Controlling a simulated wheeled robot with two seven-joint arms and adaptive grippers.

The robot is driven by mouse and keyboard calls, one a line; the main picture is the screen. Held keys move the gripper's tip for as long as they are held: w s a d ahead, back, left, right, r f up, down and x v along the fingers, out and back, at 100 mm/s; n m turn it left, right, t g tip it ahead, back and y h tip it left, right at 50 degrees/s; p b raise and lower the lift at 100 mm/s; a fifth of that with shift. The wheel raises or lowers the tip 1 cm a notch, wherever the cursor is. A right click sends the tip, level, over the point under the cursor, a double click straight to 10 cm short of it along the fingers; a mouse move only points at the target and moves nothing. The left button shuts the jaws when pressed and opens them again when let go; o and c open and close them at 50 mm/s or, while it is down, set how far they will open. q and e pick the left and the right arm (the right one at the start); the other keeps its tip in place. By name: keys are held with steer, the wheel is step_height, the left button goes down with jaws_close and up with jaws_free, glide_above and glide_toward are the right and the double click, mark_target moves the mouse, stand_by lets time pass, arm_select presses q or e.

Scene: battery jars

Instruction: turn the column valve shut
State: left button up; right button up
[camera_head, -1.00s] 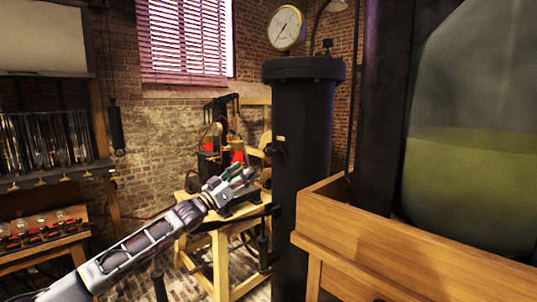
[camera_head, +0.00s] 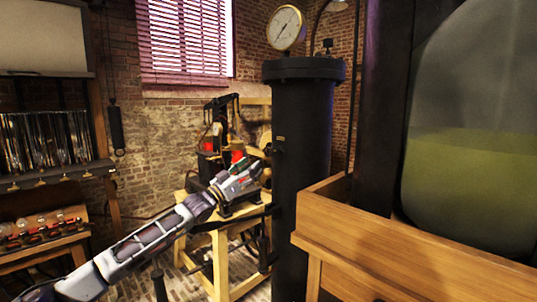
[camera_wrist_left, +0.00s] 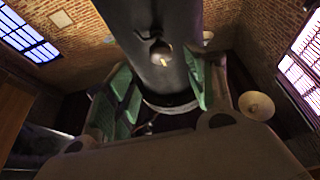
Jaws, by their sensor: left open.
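The black column (camera_head: 302,150) stands upright in the middle of the head view. A small dark fitting, apparently its valve (camera_head: 274,148), sticks out on the column's left side. My left gripper (camera_head: 262,166) is open, with green-padded fingers, just left of the column and slightly below that fitting. In the left wrist view the column (camera_wrist_left: 185,75) runs down between the spread fingers of my left gripper (camera_wrist_left: 162,88). The valve (camera_wrist_left: 155,45) shows there on the column as a dark rounded piece with a small pale part, beyond the fingertips. My right gripper is not in view.
A round gauge (camera_head: 286,28) tops the column. A wooden bench (camera_head: 222,240) with apparatus stands behind my left arm. A wooden case (camera_head: 400,245) holding a large glass jar (camera_head: 475,130) is close at right. A shelf (camera_head: 50,175) lines the left wall.

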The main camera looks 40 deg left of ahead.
mark_target(267, 154)
arm_select(q)
steer(key=shift+p+x, duration=0.3)
steer(key=shift+x, duration=2.2)
steer(key=shift+p+x, duration=0.3)
steer(key=shift+x, duration=0.7)
steer(key=shift+p+x, duration=0.6)
steer(key=shift+x, duration=1.05)
steer(key=c, duration=1.1)
